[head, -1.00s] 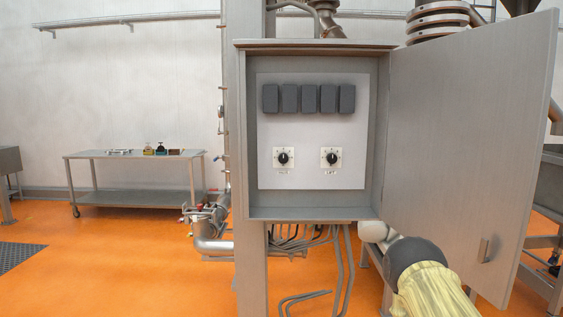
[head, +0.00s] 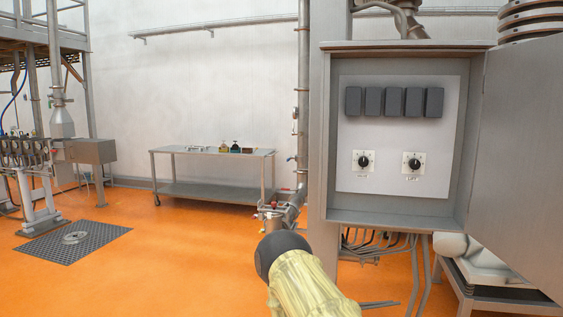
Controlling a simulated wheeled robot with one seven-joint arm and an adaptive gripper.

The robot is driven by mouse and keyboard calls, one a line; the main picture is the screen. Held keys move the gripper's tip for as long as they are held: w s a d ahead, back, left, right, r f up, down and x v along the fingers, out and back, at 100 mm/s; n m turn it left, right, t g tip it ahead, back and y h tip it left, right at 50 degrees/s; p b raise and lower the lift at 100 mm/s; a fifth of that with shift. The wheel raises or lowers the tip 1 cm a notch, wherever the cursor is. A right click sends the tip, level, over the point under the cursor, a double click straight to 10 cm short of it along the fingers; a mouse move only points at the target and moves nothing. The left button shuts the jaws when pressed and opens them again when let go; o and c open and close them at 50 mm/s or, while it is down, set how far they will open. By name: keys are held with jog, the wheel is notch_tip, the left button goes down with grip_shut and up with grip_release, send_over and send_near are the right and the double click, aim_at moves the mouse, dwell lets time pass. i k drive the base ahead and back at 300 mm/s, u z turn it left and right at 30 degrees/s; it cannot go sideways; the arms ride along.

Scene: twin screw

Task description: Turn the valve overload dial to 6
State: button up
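The open grey control cabinet (head: 333,200) stands at the right in the head view. Its light panel (head: 393,184) carries two small dials side by side, below a row of dark blocks. The left dial (head: 363,161) and the right dial (head: 412,163) each have a black knob on a pale square plate. The labels under them are too small to read with certainty, and so are the knob settings. My arm, in a yellowish sleeve with a dark round joint, is at the bottom centre, left of and below the cabinet. My gripper does not show.
The cabinet door (head: 522,150) hangs open to the right. Pipes and cables (head: 385,245) run beneath the cabinet. The orange floor (head: 165,270) is clear at lower left, around a dark floor grate (head: 100,240).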

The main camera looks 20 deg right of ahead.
aim_at(364, 161)
jog(key=u, duration=0.85)
jog(key=i, duration=1.35)
jog(key=z, duration=1.55)
